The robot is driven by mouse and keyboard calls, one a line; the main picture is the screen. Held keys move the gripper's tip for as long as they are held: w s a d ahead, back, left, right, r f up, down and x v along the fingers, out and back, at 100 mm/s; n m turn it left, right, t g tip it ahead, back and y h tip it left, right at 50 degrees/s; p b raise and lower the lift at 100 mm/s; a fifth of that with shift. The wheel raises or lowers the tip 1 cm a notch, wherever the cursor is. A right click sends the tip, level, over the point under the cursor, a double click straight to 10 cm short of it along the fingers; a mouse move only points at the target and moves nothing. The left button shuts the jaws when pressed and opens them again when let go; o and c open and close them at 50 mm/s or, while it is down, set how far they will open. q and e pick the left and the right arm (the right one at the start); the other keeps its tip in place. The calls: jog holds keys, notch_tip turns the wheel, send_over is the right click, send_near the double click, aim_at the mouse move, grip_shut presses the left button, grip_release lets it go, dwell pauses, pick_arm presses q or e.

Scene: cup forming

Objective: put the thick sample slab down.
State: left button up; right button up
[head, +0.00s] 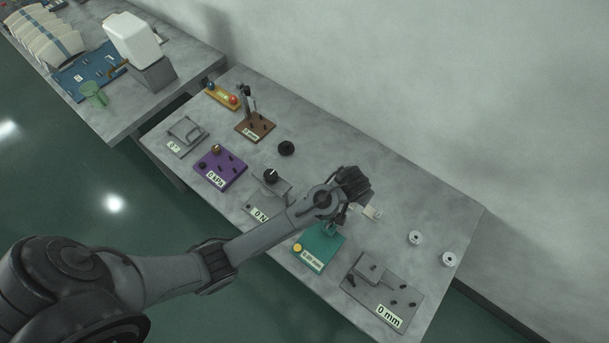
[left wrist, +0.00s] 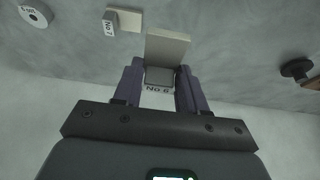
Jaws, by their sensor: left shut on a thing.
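My left gripper (head: 340,214) is over the right half of the table, close to the back of the teal gauge plate. In the left wrist view its two purple-grey fingers (left wrist: 160,76) are shut on a pale slab (left wrist: 167,47) labelled "No 6", which sticks out beyond the fingertips. I cannot tell whether the slab touches the table. A second pale slab (left wrist: 127,20), labelled "No 7", lies apart from it. A pale slab (head: 373,213) also shows beside the gripper in the head view. The held slab is mostly hidden there. My right gripper is not in view.
The teal plate (head: 319,246) and a grey "0 mm" plate (head: 383,293) stand at the front. Two white discs (head: 415,237) (head: 449,259) lie to the right. A purple plate (head: 220,167) and a black knob (head: 286,148) are left. Bare table lies between slab and discs.

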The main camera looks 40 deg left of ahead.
pick_arm(q)
jog(key=shift+w+a+f, duration=0.15)
jog(key=shift+a+f, duration=0.15)
jog(key=shift+a, duration=0.1)
jog(key=a+f, duration=0.2)
jog(key=a, duration=0.1)
jog(key=w+a+f, duration=0.1)
jog(key=a+f, duration=0.1)
jog(key=a, duration=0.2)
jog(key=a+f, duration=0.2)
jog(key=a, duration=0.1)
jog(key=shift+w+a+f, duration=0.15)
jog(key=shift+w+a, duration=0.2)
jog(key=shift+w, duration=0.05)
jog(key=shift+f, duration=1.95)
jog(key=shift+f, duration=0.2)
jog(key=o, duration=1)
jog(key=shift+o, duration=0.2)
